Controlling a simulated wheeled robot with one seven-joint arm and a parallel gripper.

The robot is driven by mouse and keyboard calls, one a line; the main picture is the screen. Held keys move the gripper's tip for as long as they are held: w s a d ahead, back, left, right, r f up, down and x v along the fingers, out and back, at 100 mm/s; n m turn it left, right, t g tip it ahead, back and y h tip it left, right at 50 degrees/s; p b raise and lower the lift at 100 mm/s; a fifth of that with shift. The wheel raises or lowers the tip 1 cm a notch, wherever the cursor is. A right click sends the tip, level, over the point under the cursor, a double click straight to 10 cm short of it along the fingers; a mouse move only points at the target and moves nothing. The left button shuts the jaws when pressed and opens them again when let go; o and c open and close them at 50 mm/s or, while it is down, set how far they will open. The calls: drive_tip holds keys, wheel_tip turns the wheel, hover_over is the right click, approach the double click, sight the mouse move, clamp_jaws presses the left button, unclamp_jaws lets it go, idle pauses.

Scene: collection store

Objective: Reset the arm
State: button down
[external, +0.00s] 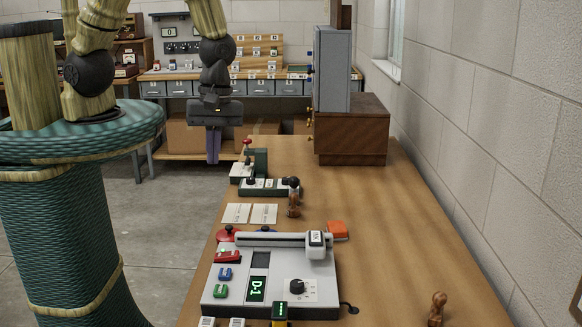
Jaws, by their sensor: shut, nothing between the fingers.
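My arm comes down from the top left, from my green base column. My gripper (213,148) hangs pointing down, left of the wooden table's far left edge, over the floor. Its purple fingers are together with nothing between them. It is apart from the table and from everything on it. The fingertips show small in this view.
A grey cabinet (333,70) stands on a brown box (352,130). A workbench (250,75) stands behind. The table's right side is mostly clear.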

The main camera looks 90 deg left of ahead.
drive_tip(key=a+r+m+t, duration=0.1)
drive_tip(key=a+r+m, duration=0.2)
drive_tip(key=m, duration=0.8)
drive_tip(key=a+r+m+t+y, duration=0.1)
drive_tip(key=a+r+m+t, duration=0.1)
drive_tip(key=r+m, duration=0.6)
drive_tip(key=m, duration=0.3)
drive_tip(key=shift+a+r+t, duration=0.25)
drive_tip(key=shift+a+t, duration=0.05)
drive_tip(key=shift+a, duration=0.1)
